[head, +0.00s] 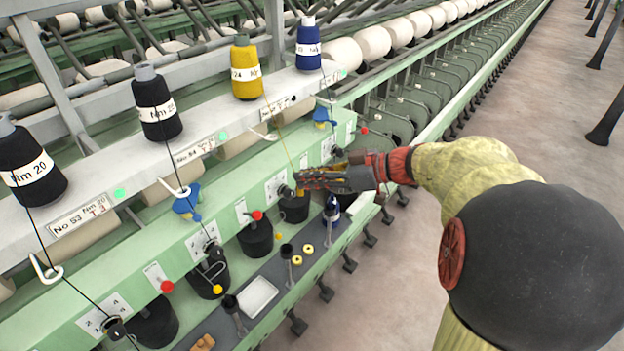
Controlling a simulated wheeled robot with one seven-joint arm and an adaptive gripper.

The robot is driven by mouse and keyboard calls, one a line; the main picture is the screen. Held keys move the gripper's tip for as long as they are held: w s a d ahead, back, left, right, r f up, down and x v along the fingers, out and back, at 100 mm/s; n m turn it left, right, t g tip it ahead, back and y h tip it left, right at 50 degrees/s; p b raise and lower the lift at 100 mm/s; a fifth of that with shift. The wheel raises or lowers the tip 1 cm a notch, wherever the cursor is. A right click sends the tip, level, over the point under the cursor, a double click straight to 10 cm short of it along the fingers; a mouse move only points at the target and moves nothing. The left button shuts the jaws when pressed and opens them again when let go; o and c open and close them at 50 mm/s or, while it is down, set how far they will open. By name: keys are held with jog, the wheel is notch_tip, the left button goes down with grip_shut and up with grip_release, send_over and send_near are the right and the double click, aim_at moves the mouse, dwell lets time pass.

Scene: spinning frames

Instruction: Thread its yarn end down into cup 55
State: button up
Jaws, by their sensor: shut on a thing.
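The yellow yarn cone (246,70) stands on the white rail, and its thin yellow yarn (283,140) runs down to my gripper (300,178). The gripper is shut, with the yarn end at its fingers; the end itself is too small to make out. The gripper is just above a black cup (294,208) on the green frame, near a numbered white plate (275,186). I cannot read the number 55 on a cup. The tag (279,106) by the yellow cone is too small to read. Whether the fingers touch the cup cannot be told.
Black cones (156,105) and a blue cone (308,48) share the rail. Other black cups (256,238) line the frame. A lower shelf holds a white tray (258,296), yellow rings (308,249) and a dark bottle (332,212). The floor (400,260) at right is clear.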

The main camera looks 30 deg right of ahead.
jog(key=w+a+f+b, duration=0.2)
jog(key=w+b, duration=0.4)
jog(key=w, duration=0.1)
jog(key=shift+s+d+r+b, duration=0.1)
jog(key=shift+s+d+b, duration=0.45)
jog(key=shift+s, duration=0.3)
jog(key=shift+s+d+f+b, duration=0.1)
jog(key=shift+s+d+b, duration=0.3)
jog(key=shift+s+b, duration=0.3)
jog(key=shift+s+d+r+b, duration=0.1)
jog(key=shift+s+d+b, duration=0.4)
jog(key=shift+s, duration=0.45)
